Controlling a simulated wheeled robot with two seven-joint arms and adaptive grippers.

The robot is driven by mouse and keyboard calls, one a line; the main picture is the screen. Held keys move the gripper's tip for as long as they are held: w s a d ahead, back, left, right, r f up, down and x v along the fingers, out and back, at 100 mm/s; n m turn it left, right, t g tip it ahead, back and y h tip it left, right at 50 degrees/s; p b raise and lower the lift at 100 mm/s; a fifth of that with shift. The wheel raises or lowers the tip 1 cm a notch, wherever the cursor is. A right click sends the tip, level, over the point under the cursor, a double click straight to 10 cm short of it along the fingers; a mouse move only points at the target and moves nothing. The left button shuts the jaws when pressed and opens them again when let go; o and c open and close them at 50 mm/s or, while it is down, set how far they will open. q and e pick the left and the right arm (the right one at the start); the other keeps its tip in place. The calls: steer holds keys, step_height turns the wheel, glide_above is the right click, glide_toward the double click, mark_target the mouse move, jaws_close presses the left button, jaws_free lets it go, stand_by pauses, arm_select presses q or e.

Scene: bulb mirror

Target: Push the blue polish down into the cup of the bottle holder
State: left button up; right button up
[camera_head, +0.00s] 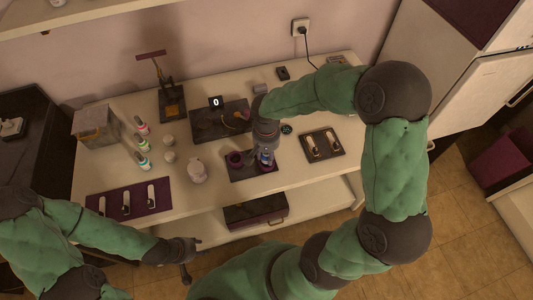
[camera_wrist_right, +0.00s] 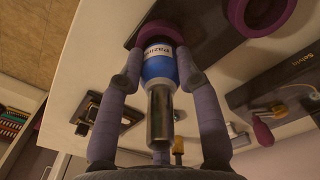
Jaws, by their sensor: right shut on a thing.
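The blue polish (camera_head: 266,158) is at the right cup of the dark bottle holder (camera_head: 250,175). In the right wrist view the blue polish (camera_wrist_right: 158,68) has a white band with lettering and a long dark cap towards the camera. Its far end meets the purple rim of a cup (camera_wrist_right: 135,38); how deep it sits is hidden. My right gripper (camera_wrist_right: 159,58) is shut on the bottle, one finger on each side. The holder's other purple cup (camera_head: 235,158) looks empty. My left gripper (camera_head: 190,260) is open and empty in front of the table edge.
Pink (camera_head: 143,127), green (camera_head: 143,144) and teal (camera_head: 143,163) bottles stand to the left. A white jar (camera_head: 197,173) is just left of the holder. A dark tray (camera_head: 322,146) lies right, a purple mat (camera_head: 130,201) front left. A board (camera_head: 205,125) lies behind.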

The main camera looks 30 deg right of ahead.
steer(key=shift+f+b, duration=0.8)
steer(key=shift+f, duration=0.25)
steer(key=o, duration=1.2)
steer(key=shift+o, duration=0.2)
steer(key=shift+r, duration=0.1)
step_height(320, 180, up, 12)
steer(key=shift+f, duration=0.1)
